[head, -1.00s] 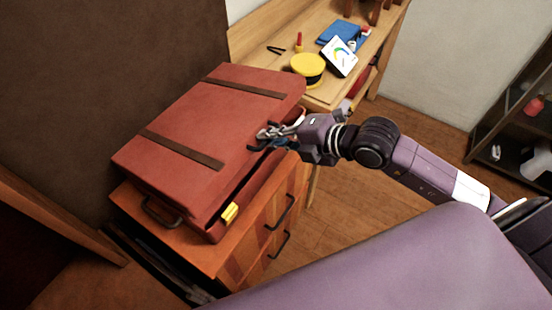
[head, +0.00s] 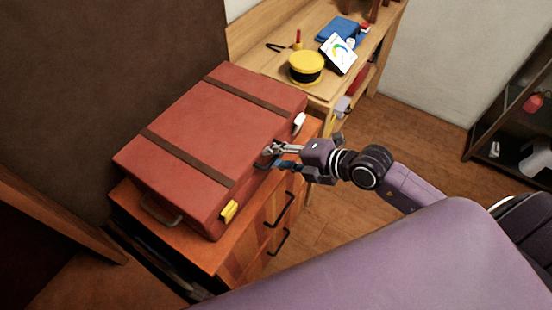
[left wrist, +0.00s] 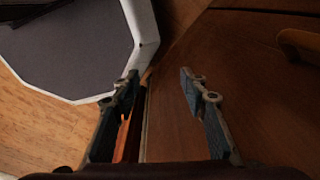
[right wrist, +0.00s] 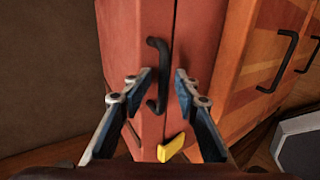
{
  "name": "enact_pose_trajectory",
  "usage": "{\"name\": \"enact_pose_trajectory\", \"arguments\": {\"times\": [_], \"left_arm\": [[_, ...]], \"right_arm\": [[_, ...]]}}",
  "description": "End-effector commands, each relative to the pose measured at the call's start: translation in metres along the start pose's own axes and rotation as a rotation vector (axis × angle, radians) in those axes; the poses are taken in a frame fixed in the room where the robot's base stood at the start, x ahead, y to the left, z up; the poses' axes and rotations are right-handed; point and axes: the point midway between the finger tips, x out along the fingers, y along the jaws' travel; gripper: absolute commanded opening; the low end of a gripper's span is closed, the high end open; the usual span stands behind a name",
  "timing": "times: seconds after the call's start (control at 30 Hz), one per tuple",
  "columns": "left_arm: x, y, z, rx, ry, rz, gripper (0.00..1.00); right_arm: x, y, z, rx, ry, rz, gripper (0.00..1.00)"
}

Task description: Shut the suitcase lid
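The red suitcase (head: 210,140) lies on a wooden drawer cabinet, its front facing my right arm. Its lid (head: 225,105), with two dark straps, lies flat on the base and looks closed. In the right wrist view a thin seam (right wrist: 173,40) runs along the front. A yellow latch (head: 229,211) and a white latch (head: 299,121) sit on the front. My right gripper (head: 273,157) is at the front; its fingers are apart on either side of the dark handle (right wrist: 158,72). My left gripper (left wrist: 158,85) is open and empty, outside the head view.
The drawer cabinet (head: 245,250) has black pulls on its front. A dark shelf (head: 510,110) stands right. Floor between is clear.

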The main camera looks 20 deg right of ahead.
Motion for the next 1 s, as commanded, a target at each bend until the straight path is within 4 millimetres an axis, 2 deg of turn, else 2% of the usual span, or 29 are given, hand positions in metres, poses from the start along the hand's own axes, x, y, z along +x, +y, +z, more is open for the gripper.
{"name": "enact_pose_trajectory", "arguments": {"times": [0.57,1.0], "left_arm": [[-0.002,0.000,0.000,0.000,0.000,0.000,0.40],[-0.021,0.000,-0.002,0.000,0.000,0.000,0.40]], "right_arm": [[-0.002,0.001,0.000,0.000,0.000,0.000,0.29],[-0.032,0.002,0.000,0.001,0.000,-0.002,0.29]]}}
